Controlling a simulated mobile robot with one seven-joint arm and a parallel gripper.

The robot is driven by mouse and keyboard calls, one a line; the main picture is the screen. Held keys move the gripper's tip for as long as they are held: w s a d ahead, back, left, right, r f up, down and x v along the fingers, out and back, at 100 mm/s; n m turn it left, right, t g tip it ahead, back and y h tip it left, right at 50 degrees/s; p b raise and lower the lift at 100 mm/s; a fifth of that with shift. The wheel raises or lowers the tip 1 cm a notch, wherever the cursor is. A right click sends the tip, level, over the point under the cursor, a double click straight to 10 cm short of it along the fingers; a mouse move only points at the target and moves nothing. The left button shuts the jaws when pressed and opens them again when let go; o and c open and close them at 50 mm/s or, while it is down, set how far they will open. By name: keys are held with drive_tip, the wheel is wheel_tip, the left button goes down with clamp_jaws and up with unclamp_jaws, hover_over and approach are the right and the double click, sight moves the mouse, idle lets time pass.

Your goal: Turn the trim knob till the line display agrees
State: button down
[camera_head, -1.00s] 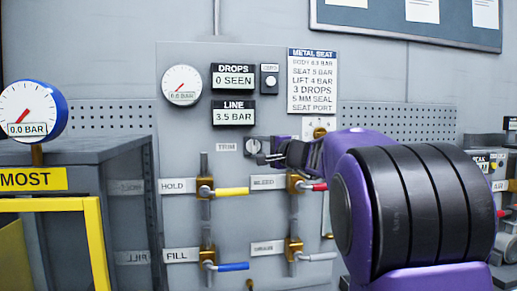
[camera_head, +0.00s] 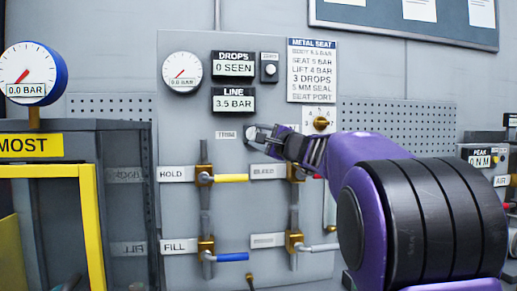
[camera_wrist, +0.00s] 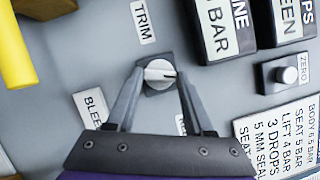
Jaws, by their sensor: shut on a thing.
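The trim knob (camera_wrist: 160,73) is a small light-grey round knob with a pointer bar, on a dark square base under the TRIM label (camera_wrist: 143,22). In the wrist view my gripper (camera_wrist: 159,77) has a finger on each side of it, shut on it. In the head view my gripper (camera_head: 262,139) reaches in from the right and partly hides the knob (camera_head: 250,131). The line display (camera_head: 233,100) reads 3.5 BAR. It shows only in part in the wrist view (camera_wrist: 228,27).
The drops display (camera_head: 233,64) reads 0 SEEN. A round panel gauge (camera_head: 182,72) reads 0.0 BAR. A zero button (camera_head: 269,67) and a METAL SEAT card (camera_head: 311,70) are nearby. Valves with yellow (camera_head: 232,178) and blue (camera_head: 233,257) handles lie below.

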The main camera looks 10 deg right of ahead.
drive_tip(key=shift+f+m+t+b, duration=0.1)
drive_tip(key=shift+m+t+b, duration=0.3)
drive_tip(key=shift+m, duration=0.6)
drive_tip(key=shift+c, duration=1.4)
unclamp_jaws()
